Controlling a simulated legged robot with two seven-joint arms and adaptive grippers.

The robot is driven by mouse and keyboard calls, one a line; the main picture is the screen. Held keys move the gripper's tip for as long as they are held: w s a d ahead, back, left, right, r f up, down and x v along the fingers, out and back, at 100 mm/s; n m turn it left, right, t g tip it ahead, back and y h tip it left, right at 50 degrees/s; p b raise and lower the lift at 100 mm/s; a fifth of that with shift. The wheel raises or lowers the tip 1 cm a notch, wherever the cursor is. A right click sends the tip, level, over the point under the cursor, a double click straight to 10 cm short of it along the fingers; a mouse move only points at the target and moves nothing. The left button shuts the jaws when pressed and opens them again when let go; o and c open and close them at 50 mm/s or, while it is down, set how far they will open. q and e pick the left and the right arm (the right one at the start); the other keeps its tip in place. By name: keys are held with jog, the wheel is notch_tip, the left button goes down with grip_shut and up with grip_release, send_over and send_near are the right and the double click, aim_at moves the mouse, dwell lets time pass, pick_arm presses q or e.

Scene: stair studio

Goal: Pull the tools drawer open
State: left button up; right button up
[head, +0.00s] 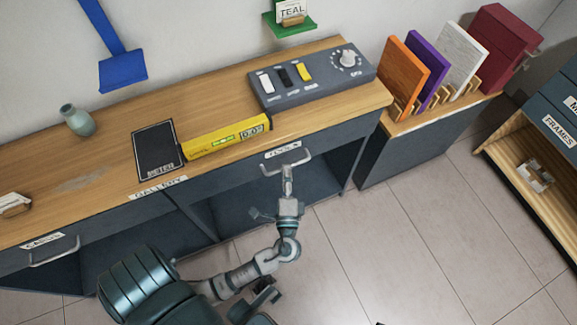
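The tools drawer (240,172) is in the grey front of the wooden-topped bench. Its label is just above a pale bar handle (300,160). The drawer front looks flush with the bench. My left gripper (287,172) is at the middle of this handle, its fingertips overlapping the bar in the head view. The fingers look narrow and lined up from above, so whether they are closed on the bar is not clear.
On the bench are a grey switch panel (315,80), a yellow box (226,137), a dark meter plate (157,150) and a vase (77,120). Another drawer handle (54,251) is at left. A panel rack (402,112) stands right. The tiled floor (400,240) is clear.

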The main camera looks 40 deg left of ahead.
pick_arm(q)
jog(key=shift+x, duration=1.15)
jog(key=shift+s+a, duration=0.1)
jog(key=shift+c, duration=0.2)
grip_shut()
jog(key=shift+f, duration=0.2)
